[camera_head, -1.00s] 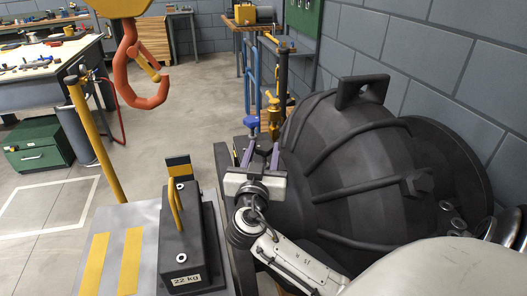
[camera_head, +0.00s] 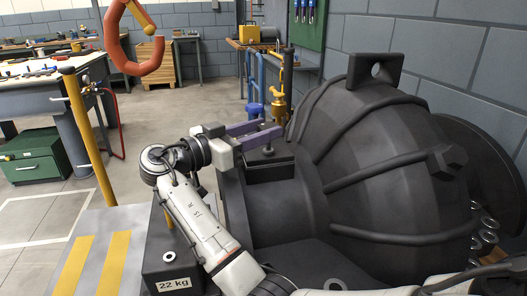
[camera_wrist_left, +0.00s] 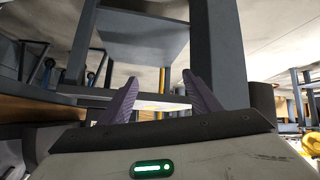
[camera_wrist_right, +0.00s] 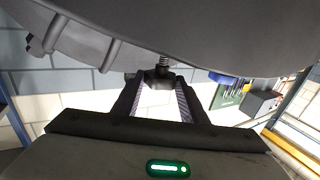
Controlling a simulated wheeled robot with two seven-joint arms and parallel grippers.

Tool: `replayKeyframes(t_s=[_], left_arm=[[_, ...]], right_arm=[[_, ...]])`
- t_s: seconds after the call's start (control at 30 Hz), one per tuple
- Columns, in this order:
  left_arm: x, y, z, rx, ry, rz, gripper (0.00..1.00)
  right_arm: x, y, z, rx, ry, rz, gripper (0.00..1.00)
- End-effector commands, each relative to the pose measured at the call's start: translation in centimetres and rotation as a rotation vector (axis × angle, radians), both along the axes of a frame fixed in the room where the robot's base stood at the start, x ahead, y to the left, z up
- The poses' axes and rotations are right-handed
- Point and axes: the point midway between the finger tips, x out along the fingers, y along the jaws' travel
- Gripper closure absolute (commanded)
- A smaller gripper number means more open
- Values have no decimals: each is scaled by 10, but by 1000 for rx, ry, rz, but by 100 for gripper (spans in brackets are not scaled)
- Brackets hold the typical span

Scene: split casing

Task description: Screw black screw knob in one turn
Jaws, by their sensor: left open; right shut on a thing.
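The black screw knob (camera_wrist_right: 157,77) sits between the fingertips of my right gripper (camera_wrist_right: 158,88) in the right wrist view. A short threaded screw shows above it, against the underside of a dark casing part. In the head view my right gripper (camera_head: 268,130) reaches to the right over a block at the casing's left edge, shut on the knob, which is hard to make out there. The big dark ribbed casing (camera_head: 375,150) fills the right side. My left gripper (camera_wrist_left: 160,95) is open and empty in the left wrist view, and out of the head view.
A weight marked 22 kg (camera_head: 170,262) stands on the yellow-striped platform (camera_head: 97,262) below my right forearm. An orange crane hook (camera_head: 135,45) hangs at upper left. Open floor lies at left.

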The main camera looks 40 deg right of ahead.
Motion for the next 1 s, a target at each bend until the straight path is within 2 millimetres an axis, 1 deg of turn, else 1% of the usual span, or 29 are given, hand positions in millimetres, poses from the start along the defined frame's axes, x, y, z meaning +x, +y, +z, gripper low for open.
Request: replayKeyframes(t_s=[0.03,0.3,0.63,1.0], left_arm=[[8,-5,-11,1,12,-21,43],[16,-22,-29,11,95,-102,43],[17,-33,-39,23,147,-168,43],[16,-37,-41,29,168,-192,43]], right_arm=[[2,0,-6,-1,-2,-44,84],[4,-1,-3,0,-1,-218,84],[6,-2,-2,0,1,-339,84],[6,-2,0,0,1,-383,84]])
